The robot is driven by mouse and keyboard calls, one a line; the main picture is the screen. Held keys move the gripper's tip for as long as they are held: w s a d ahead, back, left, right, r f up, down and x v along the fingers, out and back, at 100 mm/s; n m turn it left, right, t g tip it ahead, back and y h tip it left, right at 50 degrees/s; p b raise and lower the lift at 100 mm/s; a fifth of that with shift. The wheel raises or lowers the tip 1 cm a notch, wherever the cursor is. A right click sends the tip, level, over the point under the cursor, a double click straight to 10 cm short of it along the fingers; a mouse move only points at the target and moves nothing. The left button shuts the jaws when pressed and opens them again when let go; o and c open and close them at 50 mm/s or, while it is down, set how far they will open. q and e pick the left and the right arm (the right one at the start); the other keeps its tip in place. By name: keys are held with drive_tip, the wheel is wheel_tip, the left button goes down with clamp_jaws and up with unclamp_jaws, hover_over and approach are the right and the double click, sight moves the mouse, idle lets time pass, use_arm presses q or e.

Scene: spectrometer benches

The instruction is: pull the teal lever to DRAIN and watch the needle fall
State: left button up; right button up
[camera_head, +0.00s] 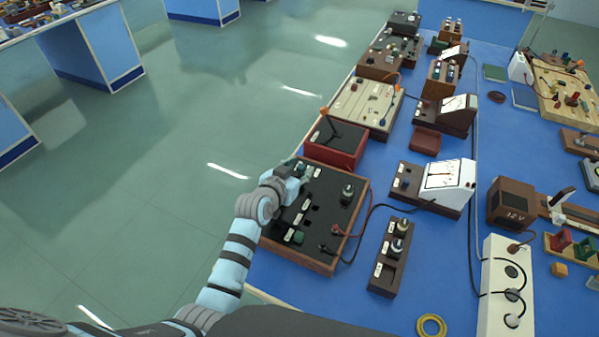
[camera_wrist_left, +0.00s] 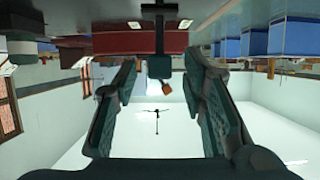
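My left gripper (camera_head: 299,171) is over the far left edge of a wooden box with a dark, labelled top (camera_head: 322,201).
A holder with knobs (camera_head: 391,256) and a white socket strip (camera_head: 497,292) stand at right on the blue bench (camera_head: 345,293). Dark cables cross between the devices. More meters and wooden boards fill the back. Open floor (camera_head: 180,130) lies left of the bench.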

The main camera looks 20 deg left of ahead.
use_arm(q)
drive_tip(key=shift+w+f, duration=0.1)
drive_tip(key=shift+w, duration=0.15)
drive_tip(key=shift+c, duration=0.2)
clamp_jaws()
